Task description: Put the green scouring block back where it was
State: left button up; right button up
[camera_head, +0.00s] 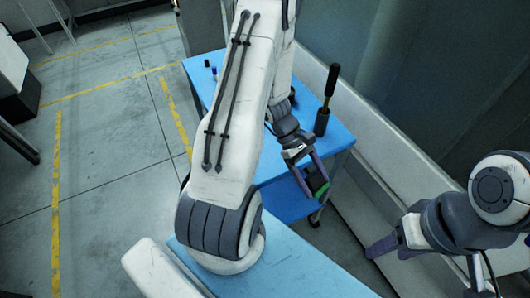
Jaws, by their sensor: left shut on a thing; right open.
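The green scouring block (321,190) shows as a small green patch at the tips of my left gripper (314,187). The gripper is shut on the block and hides most of it. It is held near the right front edge of the blue table (334,139); I cannot tell how high it is. My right gripper (376,249) is at the lower right, well away from the block. It is open, with nothing visible in it.
A black-handled tool (331,80) stands upright in a dark holder (321,122) at the table's right side. Small dark and blue items (214,73) stand at its far left corner. My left arm covers much of the tabletop. A pale ledge (395,199) runs along the right.

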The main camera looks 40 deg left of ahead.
pick_arm(q)
jog(key=w+a+r+m+t+y+p, duration=0.1)
jog(key=w+a+r+m+y+p, duration=0.15)
jog(key=w+a+r+y, duration=0.55)
jog(key=shift+m+y, duration=0.25)
jog(key=shift+y, duration=0.35)
jog(key=s+a+f, duration=0.1)
jog(key=a+f, duration=0.1)
jog(key=a, duration=0.1)
jog(key=s+a+f+p, duration=0.1)
jog(key=s+a+f, duration=0.1)
jog(key=a+f, duration=0.1)
jog(key=s+a+f+p, duration=0.1)
jog(key=s+a+f, duration=0.1)
jog(key=a, duration=0.3)
jog(key=shift+f, duration=0.6)
jog(key=shift+s+a+f+p, duration=0.25)
jog(key=shift+a+f+p, duration=0.1)
jog(key=shift+f, duration=0.05)
jog(key=shift+f+p, duration=0.6)
jog(key=shift+f, duration=1.35)
jog(key=o, duration=1.1)
jog(key=shift+r, duration=0.1)
